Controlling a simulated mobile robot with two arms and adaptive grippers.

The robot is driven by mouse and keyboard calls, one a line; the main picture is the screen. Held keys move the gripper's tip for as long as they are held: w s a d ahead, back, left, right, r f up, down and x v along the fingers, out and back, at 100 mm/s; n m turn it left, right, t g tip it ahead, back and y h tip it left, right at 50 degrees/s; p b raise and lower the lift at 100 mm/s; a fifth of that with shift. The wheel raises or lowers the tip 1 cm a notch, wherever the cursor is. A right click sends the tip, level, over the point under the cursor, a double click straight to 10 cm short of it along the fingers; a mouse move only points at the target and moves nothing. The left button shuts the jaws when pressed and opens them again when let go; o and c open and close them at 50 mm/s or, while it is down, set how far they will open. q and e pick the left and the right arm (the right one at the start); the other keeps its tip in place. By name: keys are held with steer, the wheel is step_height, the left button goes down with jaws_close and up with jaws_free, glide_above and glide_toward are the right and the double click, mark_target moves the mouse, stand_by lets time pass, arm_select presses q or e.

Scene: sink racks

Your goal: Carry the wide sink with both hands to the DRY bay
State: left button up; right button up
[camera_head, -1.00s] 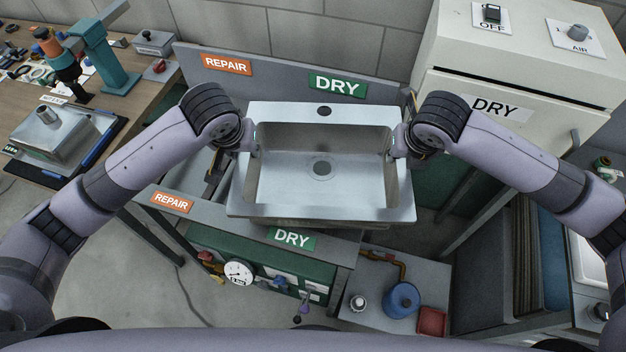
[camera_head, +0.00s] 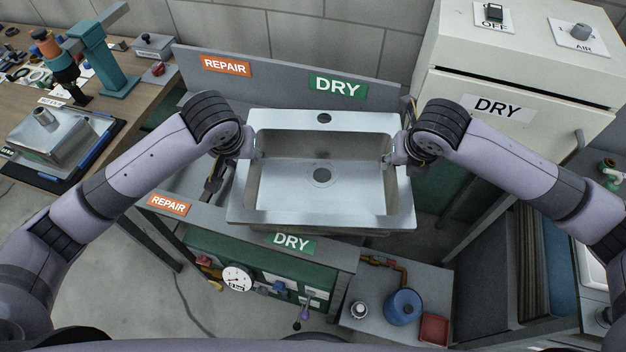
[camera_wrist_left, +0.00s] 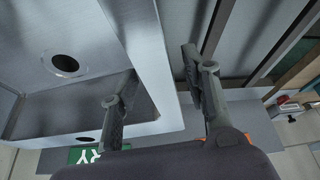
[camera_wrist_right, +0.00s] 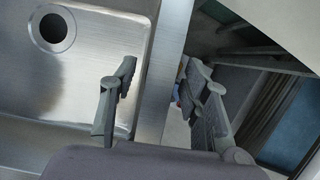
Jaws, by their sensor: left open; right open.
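The wide steel sink (camera_head: 320,213) is in the DRY bay of the rack, between the back board's green DRY sign (camera_head: 338,87) and the front DRY label (camera_head: 291,242). It looks level; its underside is hidden. My left gripper (camera_head: 252,146) is at the sink's left side. In the left wrist view its open fingers (camera_wrist_left: 158,95) stand on either side of the sink's side wall (camera_wrist_left: 140,45). My right gripper (camera_head: 393,152) is at the right side. In the right wrist view its open fingers (camera_wrist_right: 158,90) straddle the right rim (camera_wrist_right: 165,65) with gaps.
The REPAIR bay, with its orange front label (camera_head: 169,205), lies left of the sink. A cream cabinet (camera_head: 520,70) marked DRY stands close at the right. A low shelf with a blue container (camera_head: 402,307) is below. A workbench (camera_head: 120,50) is at the left.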

steer(key=shift+r, duration=0.15)
arm_select(q)
steer(key=v, duration=1.2)
arm_select(e)
steer(key=v, duration=1.1)
steer(key=shift+s+r, duration=0.25)
steer(key=shift+r, duration=0.1)
